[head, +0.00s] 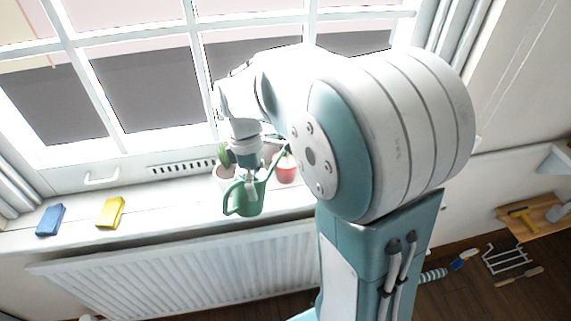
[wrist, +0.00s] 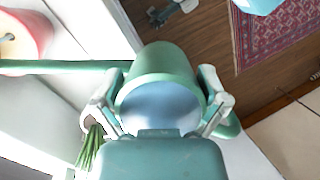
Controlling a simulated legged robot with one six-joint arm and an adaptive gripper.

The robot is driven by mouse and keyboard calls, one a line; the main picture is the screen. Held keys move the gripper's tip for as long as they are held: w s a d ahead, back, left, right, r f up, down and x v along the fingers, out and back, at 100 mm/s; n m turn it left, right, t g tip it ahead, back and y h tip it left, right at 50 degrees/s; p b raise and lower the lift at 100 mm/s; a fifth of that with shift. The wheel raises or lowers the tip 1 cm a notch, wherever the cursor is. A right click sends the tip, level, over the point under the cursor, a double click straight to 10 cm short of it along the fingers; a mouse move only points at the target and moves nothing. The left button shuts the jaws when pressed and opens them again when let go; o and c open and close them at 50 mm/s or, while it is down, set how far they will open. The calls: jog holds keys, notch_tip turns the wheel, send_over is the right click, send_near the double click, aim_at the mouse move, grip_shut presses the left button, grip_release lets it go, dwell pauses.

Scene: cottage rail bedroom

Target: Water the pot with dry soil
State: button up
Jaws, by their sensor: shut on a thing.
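My gripper (head: 250,176) is shut on a green watering can (head: 245,199), held in front of the windowsill's edge. In the wrist view, my gripper (wrist: 160,100) has one finger on each side of the can (wrist: 165,64), and a pale blue surface shows inside it. The can looks about upright. Its spout points up and right in the head view, toward a red pot (head: 287,171). A pale pot (head: 222,182) with a green plant (head: 223,154) stands behind the can, partly hidden.
The white windowsill (head: 150,214) also bears a blue block (head: 50,219) and a yellow block (head: 110,212) at left. A radiator (head: 180,275) is below it. A wooden shelf (head: 540,215) with tools is at right. A patterned rug (wrist: 275,35) lies on the floor.

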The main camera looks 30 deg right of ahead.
jog(key=shift+w+d+r+g+y, duration=0.1)
jog(key=shift+r+g+y, duration=0.3)
jog(key=shift+r+y, duration=0.7)
dwell(2.8)
jog(key=shift+h, duration=0.3)
jog(key=shift+f+t+h, duration=0.4)
jog(key=shift+f+h, duration=0.4)
jog(key=shift+f, duration=0.25)
jog(key=shift+f, duration=0.1)
jog(key=shift+f+t+h, duration=0.5)
jog(key=shift+f+h, duration=0.3)
jog(key=shift+f, duration=0.3)
jog(key=shift+d+f+h, duration=0.15)
jog(key=shift+f+h, duration=0.45)
jog(key=shift+f, duration=0.1)
jog(key=shift+r, duration=0.1)
